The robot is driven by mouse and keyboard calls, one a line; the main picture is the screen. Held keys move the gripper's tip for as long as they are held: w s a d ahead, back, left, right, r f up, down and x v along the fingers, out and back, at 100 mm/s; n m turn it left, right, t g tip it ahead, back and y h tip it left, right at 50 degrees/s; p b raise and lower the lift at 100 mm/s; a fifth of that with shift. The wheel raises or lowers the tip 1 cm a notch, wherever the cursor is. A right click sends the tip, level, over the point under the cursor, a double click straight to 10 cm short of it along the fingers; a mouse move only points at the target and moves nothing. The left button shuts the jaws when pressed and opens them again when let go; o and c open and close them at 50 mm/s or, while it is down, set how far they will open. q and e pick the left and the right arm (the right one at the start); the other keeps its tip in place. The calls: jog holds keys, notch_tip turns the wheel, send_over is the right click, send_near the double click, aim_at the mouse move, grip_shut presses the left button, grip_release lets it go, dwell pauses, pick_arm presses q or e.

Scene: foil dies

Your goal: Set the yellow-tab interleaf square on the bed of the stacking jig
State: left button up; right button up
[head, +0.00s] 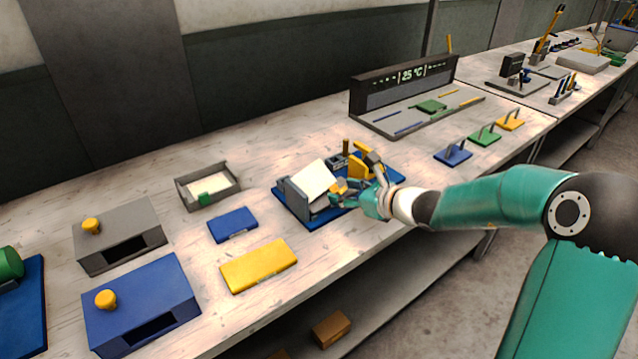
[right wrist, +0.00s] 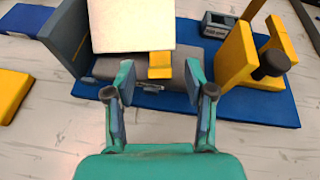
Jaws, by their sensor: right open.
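The yellow-tab interleaf is a pale square sheet (head: 314,178) at the stacking jig, and it also shows in the right wrist view (right wrist: 132,24). In the head view it looks tilted, beside the jig's grey wall (head: 292,199). Its yellow tab (right wrist: 160,66) points toward my right gripper (right wrist: 160,82). The jig has a blue base (right wrist: 262,106), a grey bed (right wrist: 184,100) partly hidden by the sheet, and a yellow clamp-like part (right wrist: 236,58) to the right. My right gripper is open, with fingers either side of the tab, not closed on it. My left gripper is not in view.
A blue block (head: 232,224) and a yellow block (head: 258,264) lie left of the jig. A grey tray (head: 236,178) stands behind them. Grey (head: 120,232) and blue (head: 142,303) boxes stand further left. Bare bench lies between.

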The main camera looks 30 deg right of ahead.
jog(key=c, duration=1)
jog(key=shift+r, duration=0.1)
notch_tip(320, 180, up, 20)
jog(key=p, duration=0.8)
jog(key=shift+g+p, duration=0.3)
jog(key=shift+p, duration=0.05)
